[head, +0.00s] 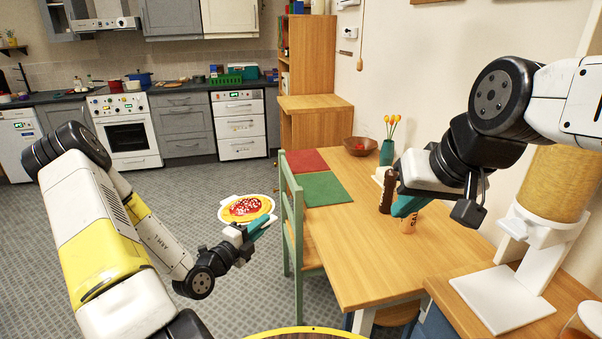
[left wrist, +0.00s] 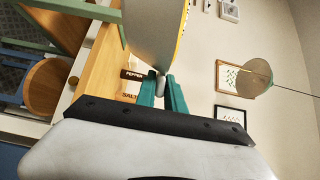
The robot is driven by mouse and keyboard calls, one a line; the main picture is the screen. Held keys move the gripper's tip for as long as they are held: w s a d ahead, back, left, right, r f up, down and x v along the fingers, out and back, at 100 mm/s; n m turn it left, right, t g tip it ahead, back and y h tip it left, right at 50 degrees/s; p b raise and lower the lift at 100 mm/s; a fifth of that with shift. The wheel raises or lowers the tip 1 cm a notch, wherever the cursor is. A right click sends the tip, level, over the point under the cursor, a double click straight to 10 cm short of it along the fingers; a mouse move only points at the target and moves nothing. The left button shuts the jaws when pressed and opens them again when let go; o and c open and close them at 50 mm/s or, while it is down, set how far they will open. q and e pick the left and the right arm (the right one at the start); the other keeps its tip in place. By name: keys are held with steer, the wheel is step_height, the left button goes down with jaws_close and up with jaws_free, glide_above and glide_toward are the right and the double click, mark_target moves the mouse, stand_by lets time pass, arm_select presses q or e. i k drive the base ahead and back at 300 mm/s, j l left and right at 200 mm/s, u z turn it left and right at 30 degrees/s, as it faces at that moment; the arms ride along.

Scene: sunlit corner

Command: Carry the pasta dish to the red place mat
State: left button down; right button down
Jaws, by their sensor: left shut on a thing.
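The pasta dish (head: 232,213) is a pale plate of pasta with red sauce. My left gripper (head: 258,229) is shut on its near rim and holds it in the air, left of the green chair. In the left wrist view the plate (left wrist: 152,28) shows from below, its rim between the teal fingers (left wrist: 161,92). The red place mat (head: 306,161) lies bare on the wooden table's far left part, beyond and right of the dish. My right gripper (head: 408,206) is over the table's right side. Its finger gap is not clear.
A green mat (head: 325,188) lies nearer than the red one. The green chair (head: 292,215) stands at the table's left edge, between dish and table. A brown bowl (head: 361,146), a tulip vase (head: 387,153), a pepper mill (head: 387,191) and a salt shaker (head: 408,226) stand on the table (head: 350,235).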

mark_target(303, 156)
steer(key=i+j+u, duration=0.4)
steer(key=i+u, duration=0.4)
steer(key=i, duration=0.2)
steer(key=i+j+z, duration=0.1)
steer(key=i+z, duration=0.2)
steer(key=i, duration=0.15)
steer(key=i+j+z, duration=0.2)
steer(key=i+z, duration=0.15)
steer(key=i+j+z, duration=0.15)
steer(key=z, duration=0.2)
steer(key=i+j+z, duration=0.2)
steer(key=z, duration=0.2)
steer(key=i+j+z, duration=0.35)
steer(key=k+l, duration=0.05)
steer(key=k, duration=0.05)
